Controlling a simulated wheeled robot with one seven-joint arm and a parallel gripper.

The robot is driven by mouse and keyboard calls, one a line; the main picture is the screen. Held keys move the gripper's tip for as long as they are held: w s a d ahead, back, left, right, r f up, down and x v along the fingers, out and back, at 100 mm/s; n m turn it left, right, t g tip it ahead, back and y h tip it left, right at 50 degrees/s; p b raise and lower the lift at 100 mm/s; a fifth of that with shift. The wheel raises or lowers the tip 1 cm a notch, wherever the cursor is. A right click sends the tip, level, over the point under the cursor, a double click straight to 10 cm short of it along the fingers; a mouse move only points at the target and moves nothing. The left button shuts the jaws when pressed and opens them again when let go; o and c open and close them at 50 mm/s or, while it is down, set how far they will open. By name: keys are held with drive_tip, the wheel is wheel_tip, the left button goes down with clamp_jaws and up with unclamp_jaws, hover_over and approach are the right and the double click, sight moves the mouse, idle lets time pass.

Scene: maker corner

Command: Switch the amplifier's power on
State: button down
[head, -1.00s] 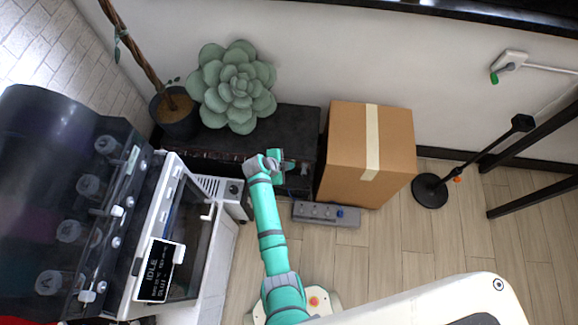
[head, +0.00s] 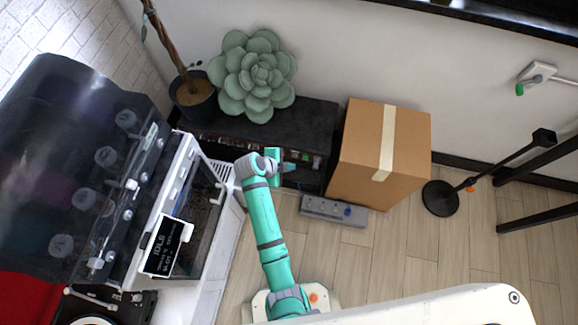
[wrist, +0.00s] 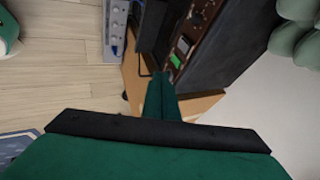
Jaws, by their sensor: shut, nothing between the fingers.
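A long black cabinet-like unit (head: 308,120), which looks like the amplifier, stands against the wall. Its front panel (wrist: 200,22) shows in the wrist view with small knobs and a lit-looking green rectangle (wrist: 183,45), perhaps the power switch; its on or off position is unclear. My gripper (head: 291,167) is in front of this panel, pointing right in the head view. In the wrist view its fingers (wrist: 160,82) are together and empty, with the tips close to the panel. I cannot tell whether they touch it.
A grey strip-like box with a blue knob (head: 348,211) lies on the floor in front of a cardboard box (head: 360,135). A succulent (head: 257,75) sits on the black unit. A white machine (head: 205,240) crowds the left.

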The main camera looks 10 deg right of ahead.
sight(305, 157)
drive_tip(key=shift+s+a+f, duration=0.3)
drive_tip(key=shift+s, duration=0.2)
idle(0.4)
drive_tip(key=shift+w+f, duration=0.1)
drive_tip(key=w+d+f, duration=0.6)
drive_tip(key=f, duration=0.2)
drive_tip(key=shift+w+d+f, duration=0.15)
drive_tip(key=shift+w+f, duration=0.1)
drive_tip(key=shift+w, duration=0.05)
